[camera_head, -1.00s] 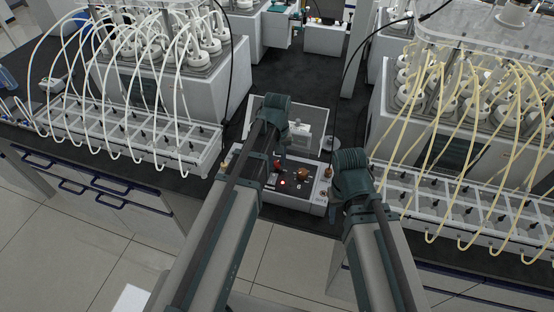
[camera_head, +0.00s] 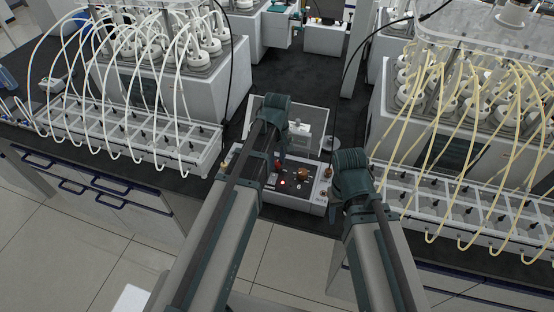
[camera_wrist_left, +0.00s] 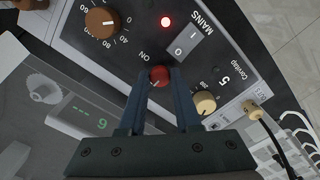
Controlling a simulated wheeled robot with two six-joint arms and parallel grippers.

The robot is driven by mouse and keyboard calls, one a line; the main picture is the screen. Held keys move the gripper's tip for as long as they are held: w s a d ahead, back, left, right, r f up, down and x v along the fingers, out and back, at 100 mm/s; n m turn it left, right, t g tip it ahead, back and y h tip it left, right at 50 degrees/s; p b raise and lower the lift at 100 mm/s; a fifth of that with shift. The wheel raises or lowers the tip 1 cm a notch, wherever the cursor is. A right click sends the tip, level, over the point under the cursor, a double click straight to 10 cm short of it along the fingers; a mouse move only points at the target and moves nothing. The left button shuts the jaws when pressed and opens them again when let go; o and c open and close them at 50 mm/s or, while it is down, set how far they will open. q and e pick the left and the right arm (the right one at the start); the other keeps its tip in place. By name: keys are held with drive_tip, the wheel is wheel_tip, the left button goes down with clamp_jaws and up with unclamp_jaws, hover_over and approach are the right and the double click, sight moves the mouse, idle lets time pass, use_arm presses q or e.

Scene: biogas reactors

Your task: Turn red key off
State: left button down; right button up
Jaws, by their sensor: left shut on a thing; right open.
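The red key (camera_wrist_left: 159,76) is a small round red knob on the dark panel of a control box (camera_head: 318,190), beside the printed word ON. In the left wrist view my left gripper (camera_wrist_left: 162,82) is shut on it, with a finger on each side. In the head view my left gripper (camera_head: 279,158) points down at the back part of the panel, and its fingertips are hard to make out. My right gripper (camera_head: 338,208) hangs at the right side of the box. Its fingers are small and mostly hidden by its wrist.
The panel also has a lit red lamp (camera_wrist_left: 165,22), a MAINS switch (camera_wrist_left: 183,45), a brown dial (camera_wrist_left: 102,22) and a beige dial (camera_wrist_left: 205,103). Racks with white tubes (camera_head: 205,150) and yellow tubes (camera_head: 400,190) flank the box. Dark bench top shows behind it.

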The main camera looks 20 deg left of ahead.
sight(277, 162)
use_arm(q)
drive_tip(key=c, duration=0.6)
unclamp_jaws()
wheel_tip(277, 162, up, 14)
drive_tip(key=p, duration=1.4)
drive_tip(key=shift+f, duration=0.1)
drive_tip(key=s+d+f+m+b, duration=0.3)
drive_tip(key=s+m, duration=0.1)
drive_tip(key=s, duration=0.1)
drive_tip(key=s+d+f+m+b, duration=0.4)
drive_tip(key=s, duration=0.1)
drive_tip(key=s+d+f+m+y+b, duration=0.1)
drive_tip(key=s+d+f+m+b, duration=0.2)
drive_tip(key=s+m+b, duration=0.1)
drive_tip(key=shift+s+d+f+m, duration=0.25)
drive_tip(key=shift+s+f+m, duration=0.05)
drive_tip(key=shift+s, duration=0.3)
